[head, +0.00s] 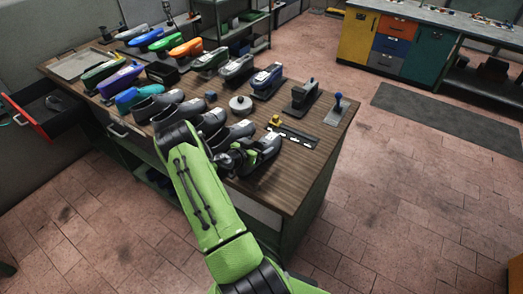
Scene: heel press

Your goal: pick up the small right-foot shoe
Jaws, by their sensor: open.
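Several grey-and-black shoes stand in a row along the near edge of the workbench (318,122). One shoe (266,146) is at the right end of the row. Others stand to its left, a shoe (233,132) beside it and a shoe (150,107) at the left end. I cannot tell from this view which is the small right-foot one. My gripper (240,160) is open, at or just above the right-end shoe; I cannot tell whether it touches. My green arm hides parts of the shoes behind it.
Coloured shoe lasts, such as an orange one (186,48), and heel-press tools (266,80) fill the bench behind. A round white disc (241,104), a yellow piece (275,121) and a blue-knobbed stand (338,104) are nearby.

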